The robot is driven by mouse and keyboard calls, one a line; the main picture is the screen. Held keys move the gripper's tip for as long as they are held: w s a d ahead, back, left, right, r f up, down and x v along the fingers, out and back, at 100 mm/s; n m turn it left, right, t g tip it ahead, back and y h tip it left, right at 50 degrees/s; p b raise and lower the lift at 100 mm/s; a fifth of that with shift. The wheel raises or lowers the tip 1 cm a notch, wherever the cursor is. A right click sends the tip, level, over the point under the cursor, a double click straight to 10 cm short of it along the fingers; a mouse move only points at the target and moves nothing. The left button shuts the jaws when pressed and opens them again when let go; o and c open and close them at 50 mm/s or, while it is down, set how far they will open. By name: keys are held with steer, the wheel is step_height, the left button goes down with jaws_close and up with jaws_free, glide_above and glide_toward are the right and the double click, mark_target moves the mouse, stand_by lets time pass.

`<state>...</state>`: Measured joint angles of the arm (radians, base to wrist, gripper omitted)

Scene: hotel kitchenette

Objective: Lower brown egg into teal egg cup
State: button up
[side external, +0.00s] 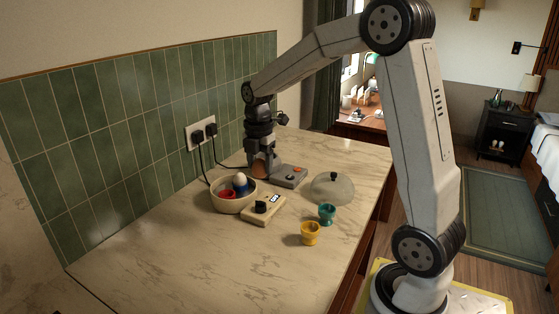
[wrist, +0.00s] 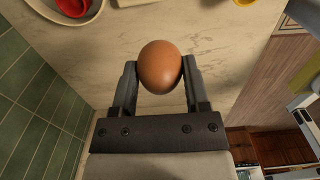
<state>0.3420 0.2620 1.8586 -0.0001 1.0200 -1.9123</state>
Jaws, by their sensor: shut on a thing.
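The brown egg (wrist: 160,66) is held between the two fingers of my gripper (wrist: 159,72). In the side view my gripper (side external: 263,172) points down at the back of the counter, with the egg (side external: 262,167) partly hidden by it. The teal egg cup (side external: 327,214) stands upright on the counter, to the right of and nearer the camera than my gripper. Its opening faces up and looks empty. I cannot make out the teal cup in the wrist view.
A yellow egg cup (side external: 310,234) stands near the teal one. A bowl (side external: 219,205) holds a red cup (side external: 227,194) and a white-and-blue item (side external: 240,183). A beige device (side external: 264,211), a grey device (side external: 291,177) and a glass dome (side external: 333,190) stand nearby. The front counter is clear.

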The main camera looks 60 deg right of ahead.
steer(key=s+d+f, duration=0.3)
steer(key=s+d, duration=0.2)
steer(key=s, duration=0.2)
steer(key=s+d+f, duration=0.4)
steer(key=s+d, duration=0.1)
steer(key=s, duration=0.2)
steer(key=shift+s+d, duration=0.25)
steer(key=shift+s, duration=0.15)
steer(key=shift+f, duration=0.15)
stand_by(0.7)
steer(key=shift+f, duration=0.45)
steer(key=shift+f, duration=2.3)
stand_by(2.6)
